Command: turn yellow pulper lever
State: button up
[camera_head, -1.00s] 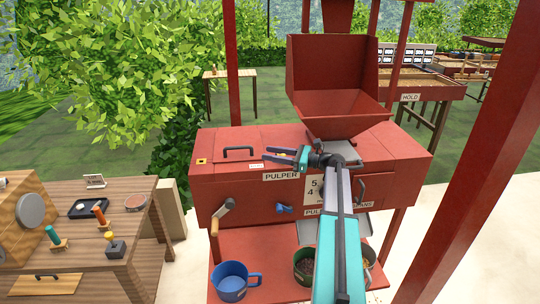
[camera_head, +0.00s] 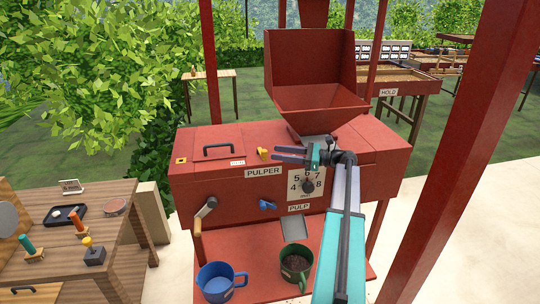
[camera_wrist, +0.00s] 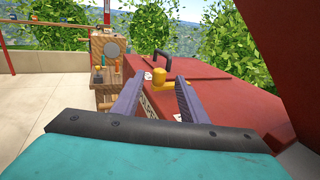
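The yellow pulper lever (camera_head: 263,153) sits on top of the red pulper (camera_head: 215,180), just behind the PULPER label. My gripper (camera_head: 274,154) is just to the right of the lever, with its fingers pointing left toward it. In the wrist view the lever (camera_wrist: 158,78) shows as a yellow knob on a yellow arm, framed between my two spread fingers (camera_wrist: 160,88). The gripper is open and nothing is gripped. I cannot tell whether a finger touches the lever.
The red hopper (camera_head: 315,90) rises behind my gripper. A crank (camera_head: 204,210), a blue knob (camera_head: 267,205) and a dial (camera_head: 308,186) are on the front. Red posts stand nearby.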

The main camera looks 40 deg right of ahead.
jog(key=shift+v, duration=1.4)
